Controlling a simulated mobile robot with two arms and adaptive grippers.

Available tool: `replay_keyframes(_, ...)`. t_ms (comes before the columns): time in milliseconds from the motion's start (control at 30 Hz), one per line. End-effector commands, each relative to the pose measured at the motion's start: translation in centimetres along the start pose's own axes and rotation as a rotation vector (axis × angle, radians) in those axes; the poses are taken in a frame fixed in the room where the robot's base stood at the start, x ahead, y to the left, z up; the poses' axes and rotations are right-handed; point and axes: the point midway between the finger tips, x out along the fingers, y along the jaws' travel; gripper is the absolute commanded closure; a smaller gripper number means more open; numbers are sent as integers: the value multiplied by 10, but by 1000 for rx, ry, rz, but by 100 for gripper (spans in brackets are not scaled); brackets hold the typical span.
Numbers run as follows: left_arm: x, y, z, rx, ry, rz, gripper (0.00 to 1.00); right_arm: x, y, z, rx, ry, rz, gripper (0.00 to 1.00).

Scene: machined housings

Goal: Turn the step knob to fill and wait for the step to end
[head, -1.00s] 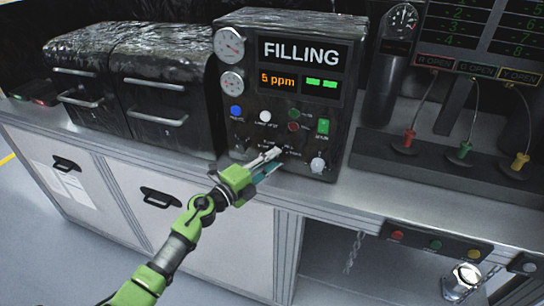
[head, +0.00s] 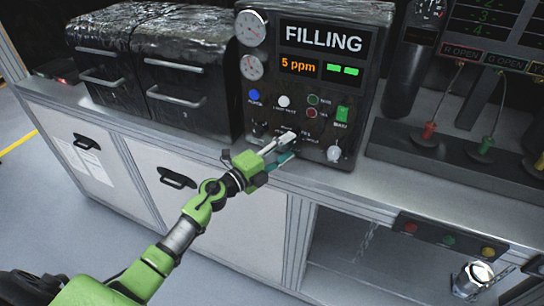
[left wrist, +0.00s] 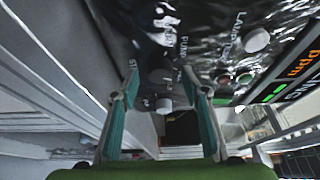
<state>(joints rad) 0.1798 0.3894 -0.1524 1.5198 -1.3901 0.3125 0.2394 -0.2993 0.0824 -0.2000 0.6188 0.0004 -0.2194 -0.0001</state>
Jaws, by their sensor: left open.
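The black control panel (head: 300,100) stands on the bench, its display (head: 322,40) reading FILLING with "5 ppm" and green bars below. My left gripper (head: 287,146) is open at the panel's lower middle, and its fingers cover the middle of the lower knob row. My right gripper is not in view.
A dark knob (head: 257,130) and a white knob (head: 334,153) flank the gripper. Black drawer boxes (head: 185,75) stand left; cabled plugs (head: 429,131) stand right.

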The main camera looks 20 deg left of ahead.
Motion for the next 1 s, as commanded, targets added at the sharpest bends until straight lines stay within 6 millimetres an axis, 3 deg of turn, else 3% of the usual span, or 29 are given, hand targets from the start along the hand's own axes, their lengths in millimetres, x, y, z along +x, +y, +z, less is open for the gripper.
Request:
replay_keyframes(300, -66, 3, -1, -1, 1, 5, 58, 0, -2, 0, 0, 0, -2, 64)
replay_keyframes(500, -95, 2, -1, -2, 1, 4, 58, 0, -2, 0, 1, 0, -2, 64)
replay_keyframes(700, -107, 1, 0, 0, 1, 2, 58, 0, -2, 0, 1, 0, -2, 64)
replay_keyframes(1000, -107, 1, 0, 0, 1, 2, 58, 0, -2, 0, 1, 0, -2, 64)
